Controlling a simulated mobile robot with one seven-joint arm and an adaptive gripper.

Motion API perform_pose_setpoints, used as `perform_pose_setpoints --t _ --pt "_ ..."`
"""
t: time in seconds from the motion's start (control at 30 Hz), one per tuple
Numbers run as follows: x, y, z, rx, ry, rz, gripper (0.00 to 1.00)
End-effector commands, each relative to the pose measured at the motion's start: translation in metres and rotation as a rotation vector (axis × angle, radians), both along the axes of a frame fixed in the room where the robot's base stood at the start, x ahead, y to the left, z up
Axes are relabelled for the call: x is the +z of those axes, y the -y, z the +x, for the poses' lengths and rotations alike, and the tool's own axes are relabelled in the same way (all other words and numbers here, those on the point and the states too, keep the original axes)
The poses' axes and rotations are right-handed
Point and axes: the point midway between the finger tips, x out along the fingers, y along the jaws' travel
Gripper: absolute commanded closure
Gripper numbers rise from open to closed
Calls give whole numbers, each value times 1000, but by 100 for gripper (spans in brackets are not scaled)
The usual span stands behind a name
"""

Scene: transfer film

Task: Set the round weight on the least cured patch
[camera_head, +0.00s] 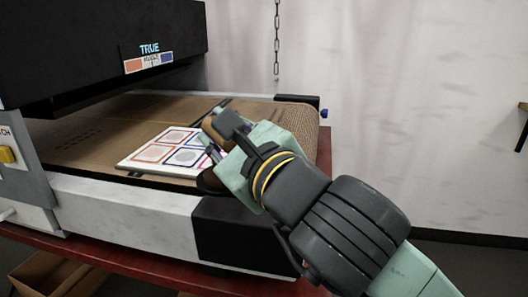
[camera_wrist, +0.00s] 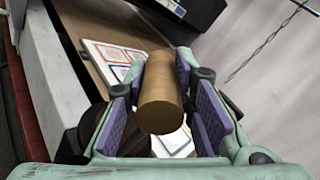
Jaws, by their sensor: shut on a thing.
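My gripper (camera_wrist: 163,100) is shut on a brown cylinder, the round weight (camera_wrist: 160,100), which sits between its two purple-padded fingers in the wrist view. In the head view my gripper (camera_head: 222,138) is over the right end of the conveyor belt, and the weight (camera_head: 209,128) is partly hidden behind it. A white sheet (camera_head: 128,163) with square outlined patches lies on the belt to the left of my gripper. An orange-brown patch (camera_head: 154,153), a reddish patch (camera_head: 175,136) and a blue patch (camera_head: 184,157) show. The sheet's right part is hidden by my gripper.
The brown belt (camera_head: 75,146) runs under a black dryer hood (camera_head: 100,50) at the left. A chain (camera_head: 277,40) hangs behind the belt. A dark round thing (camera_head: 210,182) sits beneath my gripper, partly hidden.

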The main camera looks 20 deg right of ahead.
Motion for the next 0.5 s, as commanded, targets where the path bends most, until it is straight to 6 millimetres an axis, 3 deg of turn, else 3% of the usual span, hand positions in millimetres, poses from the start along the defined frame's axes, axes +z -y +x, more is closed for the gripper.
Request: perform_pose_setpoints --t 0.2,0.5 --pt "9 21 23 -1 2 8 100" --pt "5 46 54 -2 2 10 100"
